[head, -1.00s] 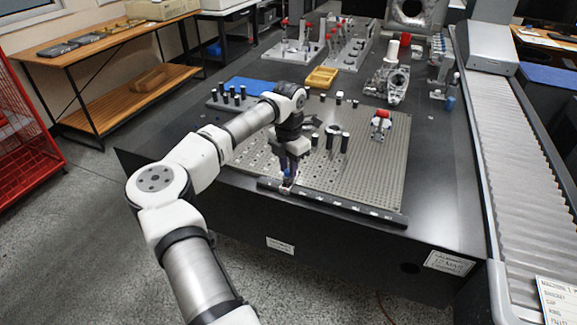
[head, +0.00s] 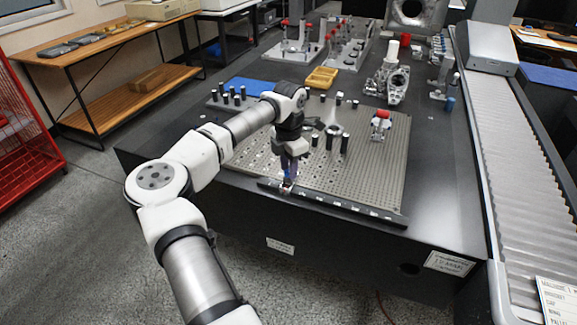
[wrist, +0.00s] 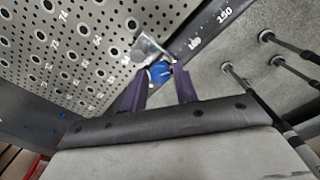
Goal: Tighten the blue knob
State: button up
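The blue knob (wrist: 160,72) sits at a pale metal bracket (wrist: 149,47) on the dark ruler bar, at the near edge of the perforated plate. In the wrist view my gripper (wrist: 161,71) has one dark purple finger on each side of the knob, at its tips. The knob nearly fills the space between them, and I cannot tell whether both fingers touch it. In the head view my gripper (head: 288,176) points down at the bar, and its fingers hide much of the knob.
The perforated plate (head: 370,180) carries several dark posts and a red-topped clamp (head: 380,124). The numbered ruler bar (head: 335,204) runs along its near edge. A yellow tray (head: 321,77) lies behind. A roller conveyor (head: 520,180) runs along the right.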

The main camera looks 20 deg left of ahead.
jog(key=o, duration=0.3)
notch_tip(320, 180, up, 14)
jog(key=b, duration=0.1)
dwell(0.4)
jog(key=shift+f, duration=0.15)
